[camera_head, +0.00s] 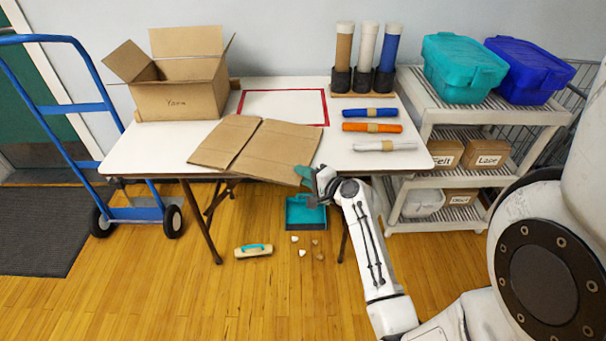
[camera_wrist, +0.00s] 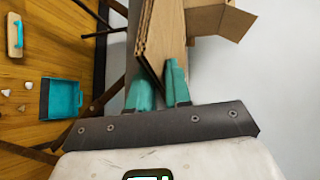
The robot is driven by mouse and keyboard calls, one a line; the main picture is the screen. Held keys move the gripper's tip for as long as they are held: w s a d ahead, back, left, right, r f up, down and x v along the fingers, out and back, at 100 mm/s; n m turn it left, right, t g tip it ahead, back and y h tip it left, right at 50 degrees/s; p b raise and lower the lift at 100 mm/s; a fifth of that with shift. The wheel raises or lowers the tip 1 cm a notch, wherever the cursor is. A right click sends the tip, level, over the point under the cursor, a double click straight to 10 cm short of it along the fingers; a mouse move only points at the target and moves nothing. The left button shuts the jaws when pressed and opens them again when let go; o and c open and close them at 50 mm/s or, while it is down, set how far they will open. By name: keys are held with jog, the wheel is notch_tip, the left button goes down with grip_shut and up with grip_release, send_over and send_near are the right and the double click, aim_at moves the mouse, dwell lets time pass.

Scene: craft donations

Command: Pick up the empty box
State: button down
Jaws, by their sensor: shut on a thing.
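An open cardboard box (camera_head: 183,98) marked "Yarn" stands upright at the left of the white table, flaps spread. Its visible inside shows nothing, but its floor is hidden. Part of an open box (camera_wrist: 207,18) shows at the top of the wrist view. A folded flat cardboard piece (camera_head: 262,146) lies across the table's front part and juts past the front edge. My gripper (camera_head: 307,175), with teal fingers, is shut on the right front corner of this flat cardboard, well apart from the open box. The wrist view shows the fingers (camera_wrist: 158,88) at the layered cardboard edge (camera_wrist: 157,45).
A red-bordered white rectangle (camera_head: 284,107) lies on the table (camera_head: 130,155). Rolls (camera_head: 370,127) and upright tubes (camera_head: 367,55) occupy its right side. A blue hand truck (camera_head: 140,213) stands left, a loaded shelf (camera_head: 480,115) right. A dustpan (camera_head: 305,213), brush (camera_head: 253,251) and scraps lie on the floor.

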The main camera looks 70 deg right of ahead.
dwell(0.3)
notch_tip(320, 180, up, 3)
jog(key=p, duration=0.2)
jog(key=shift+f+p, duration=0.15)
jog(key=shift+p, duration=0.15)
jog(key=shift+f, duration=0.15)
jog(key=r+p+v, duration=0.2)
jog(key=p+v, duration=0.2)
jog(key=v, duration=1)
jog(key=shift+r, duration=0.2)
jog(key=shift+s+a+r, duration=0.1)
jog(key=shift+s, duration=0.05)
